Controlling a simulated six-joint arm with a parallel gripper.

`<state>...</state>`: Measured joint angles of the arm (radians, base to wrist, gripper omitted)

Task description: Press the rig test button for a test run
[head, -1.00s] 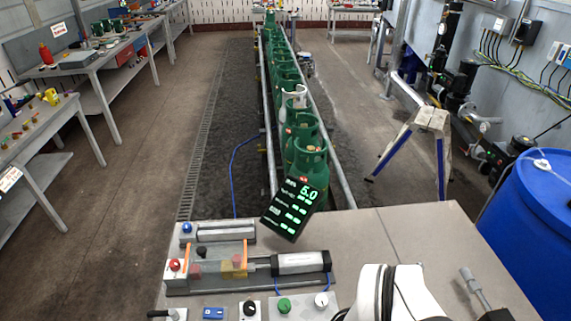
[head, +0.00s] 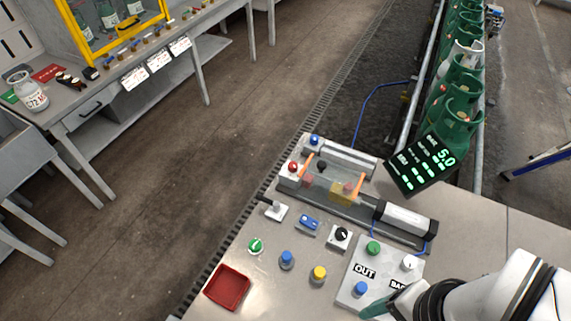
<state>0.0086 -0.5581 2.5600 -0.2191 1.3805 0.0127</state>
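The test rig (head: 335,190) stands on the bench, with a clear-covered section, a grey cylinder (head: 405,222), a red dome (head: 293,168) and a blue dome (head: 314,139). In front of it are a green button (head: 256,245), a blue button (head: 287,259), a yellow button (head: 318,274) and a black knob (head: 342,234). I cannot read which one is the rig test button. My gripper (head: 378,308) is at the lower right, by the front of the white control panel (head: 362,272). It is partly hidden by my arm, and its opening cannot be made out.
The panel carries green, white and blue buttons. Green gas cylinders (head: 455,120) line the conveyor.

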